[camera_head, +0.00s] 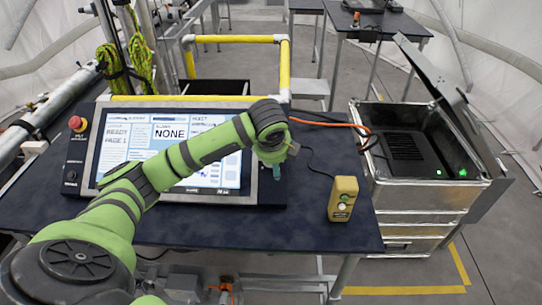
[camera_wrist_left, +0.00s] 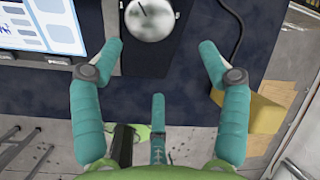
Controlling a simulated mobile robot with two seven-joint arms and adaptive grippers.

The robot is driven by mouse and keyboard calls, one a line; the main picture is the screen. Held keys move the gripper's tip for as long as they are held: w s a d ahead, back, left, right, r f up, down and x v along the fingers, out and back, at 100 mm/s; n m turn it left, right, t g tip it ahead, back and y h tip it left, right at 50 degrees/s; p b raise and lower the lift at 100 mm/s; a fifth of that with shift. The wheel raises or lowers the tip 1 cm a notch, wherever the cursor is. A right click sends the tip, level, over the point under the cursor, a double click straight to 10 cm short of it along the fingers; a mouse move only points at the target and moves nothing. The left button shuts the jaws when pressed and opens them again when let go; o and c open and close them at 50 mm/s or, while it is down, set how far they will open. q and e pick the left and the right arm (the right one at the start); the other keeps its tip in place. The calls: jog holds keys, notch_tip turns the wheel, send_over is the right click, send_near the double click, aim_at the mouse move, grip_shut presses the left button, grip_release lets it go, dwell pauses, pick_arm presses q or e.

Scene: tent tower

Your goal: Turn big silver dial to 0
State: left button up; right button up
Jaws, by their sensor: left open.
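The big silver dial (camera_wrist_left: 150,18) is at the top of the left wrist view, round and brushed, on a dark panel. A short dark mark shows near its upper left, but I cannot read any numbers. My left gripper (camera_wrist_left: 160,48) is open and empty, its teal fingers spread wide below the dial and apart from it. In the head view the left gripper (camera_head: 277,172) is at the right end of the console (camera_head: 273,192), mostly hidden by my wrist, which also hides the dial. My right gripper is in neither view.
The console screen (camera_head: 170,135) is lit, with a red emergency button (camera_head: 77,123) at its left. A yellow button box (camera_head: 342,199) stands on the dark table (camera_head: 240,230) right of the console. An open metal case (camera_head: 415,190) is further right.

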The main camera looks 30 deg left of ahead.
pick_arm(q)
jog(key=shift+m, duration=0.3)
jog(key=w+a+f+p, duration=0.2)
jog(key=w+a, duration=0.1)
jog(key=shift+a+f, duration=0.15)
jog(key=shift+a, duration=0.05)
jog(key=shift+x, duration=0.75)
jog(key=shift+s+f, duration=0.1)
jog(key=c, duration=1.2)
